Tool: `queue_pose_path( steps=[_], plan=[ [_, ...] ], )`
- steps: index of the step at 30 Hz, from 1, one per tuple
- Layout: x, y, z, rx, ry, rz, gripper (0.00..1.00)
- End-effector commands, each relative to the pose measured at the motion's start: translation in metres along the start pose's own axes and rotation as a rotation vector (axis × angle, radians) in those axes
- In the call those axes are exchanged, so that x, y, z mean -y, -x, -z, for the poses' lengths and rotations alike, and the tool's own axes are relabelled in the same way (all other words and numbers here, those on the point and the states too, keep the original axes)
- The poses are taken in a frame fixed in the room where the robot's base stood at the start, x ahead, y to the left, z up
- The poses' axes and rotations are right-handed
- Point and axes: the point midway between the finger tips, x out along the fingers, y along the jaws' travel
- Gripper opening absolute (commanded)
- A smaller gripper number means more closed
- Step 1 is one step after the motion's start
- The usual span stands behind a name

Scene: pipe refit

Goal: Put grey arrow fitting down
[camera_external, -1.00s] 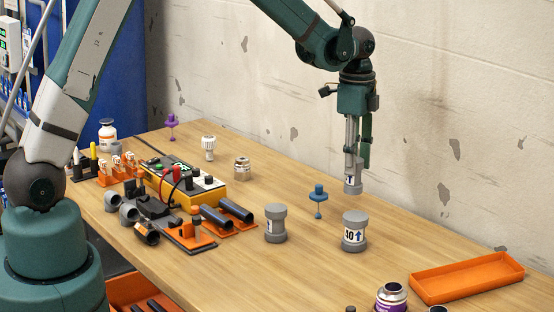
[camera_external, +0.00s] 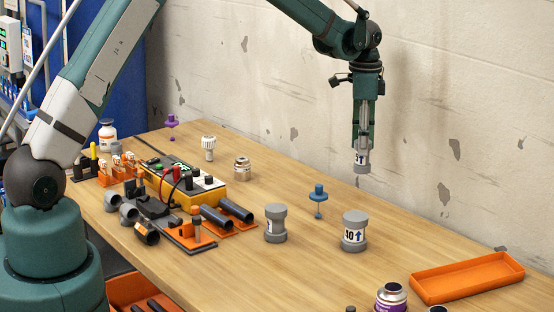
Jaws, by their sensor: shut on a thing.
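The grey arrow fitting (camera_external: 361,167) is a small grey piece with a white label and dark marking. My gripper (camera_external: 361,150) is shut on its upper part and holds it in the air above the back of the table. The fingers hide part of the fitting. The marking is too small to read for sure.
An empty orange tray (camera_external: 467,278) lies at the right. A yellow meter box (camera_external: 190,185) stands left.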

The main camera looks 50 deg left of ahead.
Motion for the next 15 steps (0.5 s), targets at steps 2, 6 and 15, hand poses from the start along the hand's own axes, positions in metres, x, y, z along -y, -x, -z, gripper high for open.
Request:
queue_pose_path(
  steps=[2, 6, 15],
  plan=[
    [0.0, 0.0, 0.0, 0.0, 0.0, 0.0, 0.15],
    [0.0, -0.001, 0.0, 0.0, -0.001, 0.0, 0.15],
    [0.0, -0.031, 0.0, 0.0, -0.001, 0.0, 0.15]
  ],
)
